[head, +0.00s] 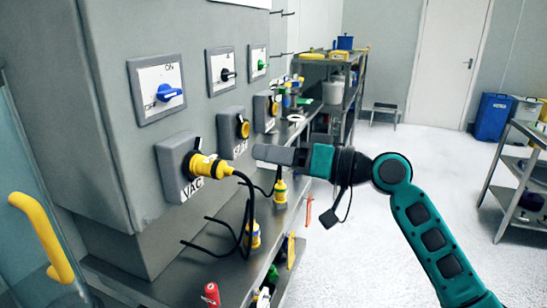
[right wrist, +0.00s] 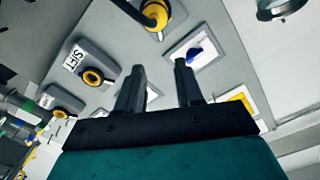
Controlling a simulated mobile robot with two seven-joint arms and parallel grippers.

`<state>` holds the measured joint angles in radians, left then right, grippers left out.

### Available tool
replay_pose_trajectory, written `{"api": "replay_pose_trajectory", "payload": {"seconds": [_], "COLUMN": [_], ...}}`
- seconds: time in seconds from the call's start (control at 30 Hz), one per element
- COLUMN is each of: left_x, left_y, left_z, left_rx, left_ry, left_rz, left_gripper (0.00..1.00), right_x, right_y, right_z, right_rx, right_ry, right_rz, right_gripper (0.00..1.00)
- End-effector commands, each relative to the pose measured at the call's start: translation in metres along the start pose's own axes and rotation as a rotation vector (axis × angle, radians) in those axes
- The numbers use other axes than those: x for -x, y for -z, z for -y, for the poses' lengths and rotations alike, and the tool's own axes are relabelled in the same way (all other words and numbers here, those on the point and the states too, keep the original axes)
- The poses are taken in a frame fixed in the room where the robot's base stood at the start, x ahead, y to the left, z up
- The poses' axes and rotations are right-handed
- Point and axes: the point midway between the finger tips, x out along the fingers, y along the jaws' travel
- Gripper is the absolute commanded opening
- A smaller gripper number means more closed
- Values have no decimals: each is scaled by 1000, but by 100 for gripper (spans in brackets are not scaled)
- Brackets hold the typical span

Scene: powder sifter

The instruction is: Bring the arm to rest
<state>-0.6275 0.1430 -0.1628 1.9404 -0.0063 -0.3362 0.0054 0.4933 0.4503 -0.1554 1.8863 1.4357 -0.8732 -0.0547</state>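My right gripper (head: 268,154) is held in front of the grey control cabinet (head: 110,130), beside the sockets. In the right wrist view the two fingers of this gripper (right wrist: 159,78) stand apart with nothing between them. A yellow plug (head: 205,166) with a black cable sits in the VAC socket (head: 175,165). The plug also shows in the right wrist view (right wrist: 155,14), beyond the fingertips. My left gripper is in neither view.
The blue knob (head: 168,93), black knob (head: 227,75) and green knob (head: 262,64) are on the cabinet. Two more sockets, one being the SIFT socket (head: 232,135), sit right of VAC. A red object (head: 210,294) stands on the metal shelf below. The floor (head: 350,255) at right is open.

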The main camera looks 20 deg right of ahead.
Motion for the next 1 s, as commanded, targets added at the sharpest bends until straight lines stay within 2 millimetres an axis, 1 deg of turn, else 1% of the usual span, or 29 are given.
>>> {"api": "replay_pose_trajectory", "payload": {"seconds": [0.27,0.33,0.37,0.47,0.57,0.6,0.67,0.7,0.73,0.77,0.8,0.87,0.9,0.97,1.0], "left_x": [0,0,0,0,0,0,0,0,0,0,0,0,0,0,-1], "left_y": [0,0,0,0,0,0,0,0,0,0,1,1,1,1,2], "left_z": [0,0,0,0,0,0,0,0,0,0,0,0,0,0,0], "left_rx": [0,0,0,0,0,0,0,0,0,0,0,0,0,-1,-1], "left_ry": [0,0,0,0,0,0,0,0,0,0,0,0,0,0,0], "left_rz": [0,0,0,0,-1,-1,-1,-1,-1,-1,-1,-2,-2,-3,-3], "left_gripper": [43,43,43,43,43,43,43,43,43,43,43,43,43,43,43], "right_x": [1,1,1,0,5,9,17,25,31,37,47,63,75,93,104], "right_y": [0,-3,-6,-32,-79,-103,-139,-163,-181,-199,-223,-258,-281,-313,-333], "right_z": [0,-2,-5,-24,-54,-67,-84,-94,-100,-104,-110,-114,-115,-114,-111], "right_rx": [0,-2,-4,-16,-25,-24,-18,-9,-1,8,24,50,72,107,132], "right_ry": [0,-6,-15,-78,-196,-252,-337,-392,-432,-471,-521,-590,-633,-691,-724], "right_rz": [0,1,1,5,15,22,36,48,58,70,89,120,143,182,208], "right_gripper": [36,36,36,36,36,36,36,36,36,36,36,36,36,36,36]}}
